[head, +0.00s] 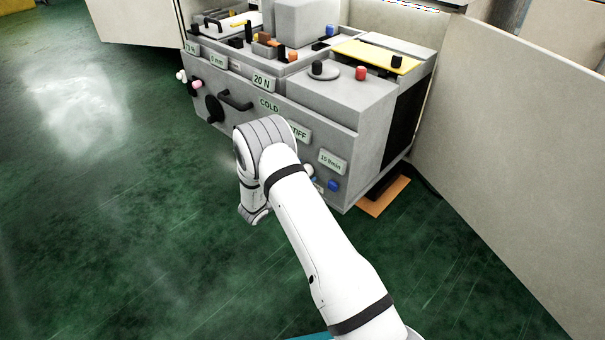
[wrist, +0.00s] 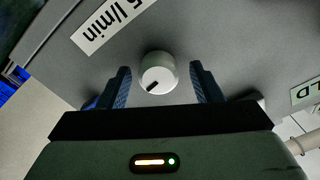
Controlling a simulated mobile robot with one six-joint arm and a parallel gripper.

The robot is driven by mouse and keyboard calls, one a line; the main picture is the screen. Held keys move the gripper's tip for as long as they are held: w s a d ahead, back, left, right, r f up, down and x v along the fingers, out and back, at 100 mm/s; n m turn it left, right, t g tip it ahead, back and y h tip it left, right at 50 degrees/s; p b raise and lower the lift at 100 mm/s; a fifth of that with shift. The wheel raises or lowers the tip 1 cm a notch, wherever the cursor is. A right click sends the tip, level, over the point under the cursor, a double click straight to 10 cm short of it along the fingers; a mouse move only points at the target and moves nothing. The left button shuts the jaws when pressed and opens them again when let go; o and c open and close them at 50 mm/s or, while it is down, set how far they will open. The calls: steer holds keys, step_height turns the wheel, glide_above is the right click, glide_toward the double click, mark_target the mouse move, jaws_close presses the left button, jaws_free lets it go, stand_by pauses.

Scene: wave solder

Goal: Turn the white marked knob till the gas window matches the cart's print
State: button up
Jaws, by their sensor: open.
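The white knob (wrist: 158,68) with a black mark sits on the grey machine front in the wrist view. Its mark points down and to the left in that picture. My gripper (wrist: 163,84) is open, with one blue finger on each side of the knob and a visible gap to each. The gas window (head: 333,161) reads "15 l/min" in the head view. It also shows in the wrist view (wrist: 110,22), upside down and cut off by the edge. I cannot make out the cart's print.
A blue knob (head: 333,186) sits below the gas window. Other windows read "20 N" (head: 263,82) and "COLD" (head: 269,105). A black handle (head: 236,101) and a dark round knob (head: 214,108) stick out farther left. Open green floor (head: 110,220) lies left of the machine.

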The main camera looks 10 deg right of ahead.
steer(key=p+v, duration=0.2)
steer(key=v, duration=0.5)
steer(key=shift+s+a+p, duration=0.25)
steer(key=shift+a+p, duration=0.05)
